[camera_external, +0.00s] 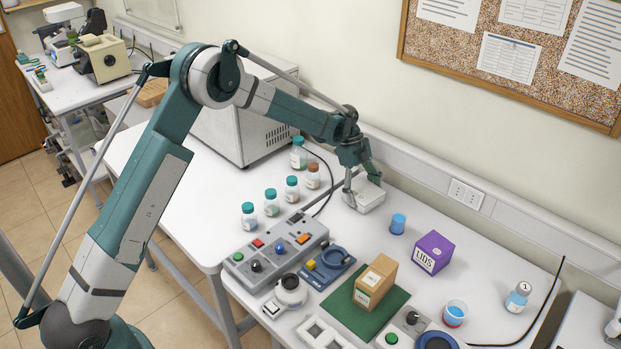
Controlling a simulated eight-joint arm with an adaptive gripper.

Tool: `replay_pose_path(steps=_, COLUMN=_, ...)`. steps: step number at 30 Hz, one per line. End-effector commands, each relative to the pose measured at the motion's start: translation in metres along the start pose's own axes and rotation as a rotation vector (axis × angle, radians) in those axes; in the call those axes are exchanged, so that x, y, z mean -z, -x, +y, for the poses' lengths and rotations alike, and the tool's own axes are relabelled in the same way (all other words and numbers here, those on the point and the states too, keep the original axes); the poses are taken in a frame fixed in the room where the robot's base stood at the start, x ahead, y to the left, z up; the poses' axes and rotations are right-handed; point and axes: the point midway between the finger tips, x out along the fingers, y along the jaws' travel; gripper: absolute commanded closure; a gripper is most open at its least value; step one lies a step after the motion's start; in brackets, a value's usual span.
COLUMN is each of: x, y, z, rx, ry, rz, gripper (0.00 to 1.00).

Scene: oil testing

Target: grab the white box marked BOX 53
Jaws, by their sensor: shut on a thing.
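A white box (367,199) is at the back of the white table, near the wall. My gripper (363,188) reaches down onto it from above, with its fingers around the box's near and far sides, and is shut on it. No marking can be read on the box at this size. I cannot tell whether the box rests on the table or is slightly raised.
Several capped bottles (271,203) stand left of the box. A blue cup (397,224) and a purple LIDS box (433,253) are to its right. A grey control panel (276,252) and a brown box (375,282) on a green mat (345,311) are in front. A large grey machine (243,125) stands behind.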

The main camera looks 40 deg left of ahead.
Motion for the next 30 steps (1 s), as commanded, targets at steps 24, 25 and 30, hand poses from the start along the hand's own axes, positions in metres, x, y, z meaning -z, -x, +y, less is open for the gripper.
replay_pose_path(steps=24, x=0.025, y=0.061, z=0.000, rx=0.000, ry=0.000, rz=0.000, gripper=0.47)
replay_pose_path(steps=25, x=0.027, y=0.065, z=0.000, rx=0.000, ry=0.000, rz=0.000, gripper=0.47)
replay_pose_path(steps=30, x=0.035, y=0.085, z=0.000, rx=0.000, ry=0.000, rz=0.000, gripper=0.47)
